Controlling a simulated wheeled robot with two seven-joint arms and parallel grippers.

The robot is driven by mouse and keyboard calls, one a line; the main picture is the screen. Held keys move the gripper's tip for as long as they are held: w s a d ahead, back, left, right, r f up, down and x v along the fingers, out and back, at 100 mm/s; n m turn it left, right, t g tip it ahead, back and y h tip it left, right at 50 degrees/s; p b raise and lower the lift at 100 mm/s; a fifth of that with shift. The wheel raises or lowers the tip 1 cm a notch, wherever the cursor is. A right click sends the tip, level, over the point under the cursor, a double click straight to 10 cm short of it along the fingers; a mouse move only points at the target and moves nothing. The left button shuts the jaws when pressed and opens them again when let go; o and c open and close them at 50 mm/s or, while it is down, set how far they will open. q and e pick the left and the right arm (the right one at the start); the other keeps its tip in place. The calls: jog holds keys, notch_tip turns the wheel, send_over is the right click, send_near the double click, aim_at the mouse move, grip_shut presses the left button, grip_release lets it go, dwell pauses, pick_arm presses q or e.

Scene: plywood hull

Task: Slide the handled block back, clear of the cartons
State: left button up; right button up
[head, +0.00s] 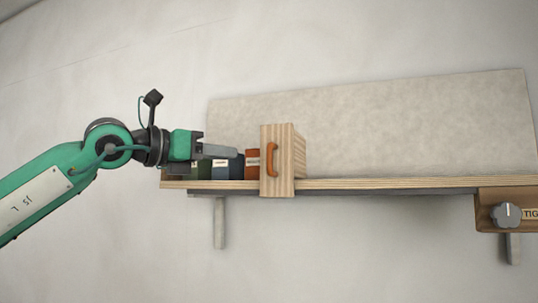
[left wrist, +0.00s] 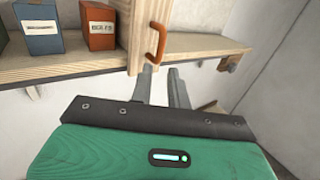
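The handled block (head: 288,150) is an upright wooden piece on the shelf, with an orange handle (head: 271,160) on its front. In the left wrist view the block (left wrist: 138,30) and handle (left wrist: 156,42) show just beyond my fingertips. An orange carton (head: 252,164), a blue carton (head: 230,168) and a green carton (head: 201,170) stand left of the block; the orange one is close beside it. My left gripper (head: 237,153) is in front of the cartons, left of the handle. In the left wrist view its fingers (left wrist: 160,70) are apart with nothing between them. My right gripper is out of view.
The shelf (head: 390,184) is bare to the right of the block. A grey back panel (head: 400,130) rises behind it. A wooden box with a grey knob (head: 506,214) is at the shelf's right end. A bracket (head: 219,222) hangs below.

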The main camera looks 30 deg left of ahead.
aim_at(270, 166)
pick_arm(q)
jog(key=p+x, duration=0.4)
jog(key=x, duration=0.8)
jog(key=shift+f, duration=0.1)
jog(key=shift+s, duration=0.1)
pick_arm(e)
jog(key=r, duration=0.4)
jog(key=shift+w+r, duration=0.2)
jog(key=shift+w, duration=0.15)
pick_arm(q)
grip_shut()
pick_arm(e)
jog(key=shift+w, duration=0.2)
